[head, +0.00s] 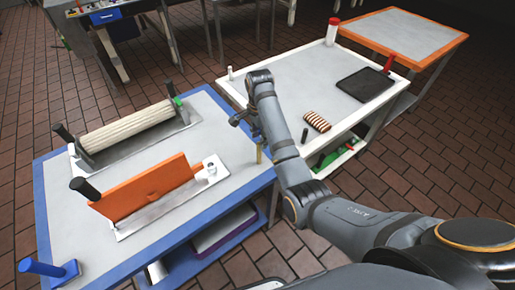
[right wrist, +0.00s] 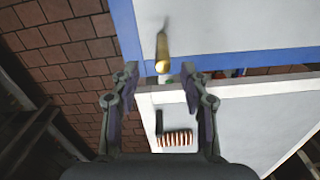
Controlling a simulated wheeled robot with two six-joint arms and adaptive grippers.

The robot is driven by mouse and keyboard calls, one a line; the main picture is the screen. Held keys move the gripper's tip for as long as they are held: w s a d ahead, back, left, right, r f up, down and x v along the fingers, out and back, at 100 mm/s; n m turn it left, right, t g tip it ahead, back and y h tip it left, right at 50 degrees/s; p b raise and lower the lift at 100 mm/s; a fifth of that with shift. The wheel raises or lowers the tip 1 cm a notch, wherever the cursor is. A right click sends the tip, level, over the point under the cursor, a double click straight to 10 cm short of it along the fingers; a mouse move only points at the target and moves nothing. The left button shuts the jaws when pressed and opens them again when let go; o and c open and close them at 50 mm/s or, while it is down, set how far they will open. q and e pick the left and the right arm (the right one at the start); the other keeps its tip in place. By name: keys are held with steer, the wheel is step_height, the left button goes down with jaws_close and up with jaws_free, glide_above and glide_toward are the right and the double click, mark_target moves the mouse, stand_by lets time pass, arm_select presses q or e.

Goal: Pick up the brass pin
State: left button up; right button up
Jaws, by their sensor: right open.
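The brass pin (right wrist: 162,52) stands on the grey top of the blue-edged table near its edge. In the head view the brass pin (head: 259,154) shows as a thin gold post at the table's right corner. My right gripper (head: 238,121) is over that corner, close to the pin. In the right wrist view my right gripper (right wrist: 160,70) is open, and the pin appears between and just beyond its fingertips, with nothing held. I cannot tell whether the fingers touch the pin. My left gripper is not in view.
The blue-edged table (head: 217,192) bears an orange block (head: 145,188) in a metal holder and a ribbed roller (head: 133,127). The white table (head: 277,78) beside it holds a striped piece (head: 317,121), a dark tray (head: 364,86) and a red-capped bottle (head: 332,33).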

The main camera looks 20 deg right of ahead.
mark_target(259, 153)
steer(key=f, duration=0.4)
steer(key=shift+s+f+p, duration=0.3)
steer(key=f, duration=0.3)
steer(key=w+f, duration=0.1)
steer(key=f, duration=0.1)
steer(key=shift+d+f+p, duration=0.15)
steer(key=shift+d+p, duration=0.05)
steer(key=shift+p, duration=0.15)
steer(key=shift+f, duration=0.2)
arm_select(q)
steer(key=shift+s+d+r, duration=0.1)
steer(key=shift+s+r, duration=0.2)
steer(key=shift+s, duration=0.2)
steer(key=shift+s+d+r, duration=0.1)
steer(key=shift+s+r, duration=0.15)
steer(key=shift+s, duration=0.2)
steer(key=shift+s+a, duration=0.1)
arm_select(e)
jaws_close()
steer(key=shift+r, duration=0.1)
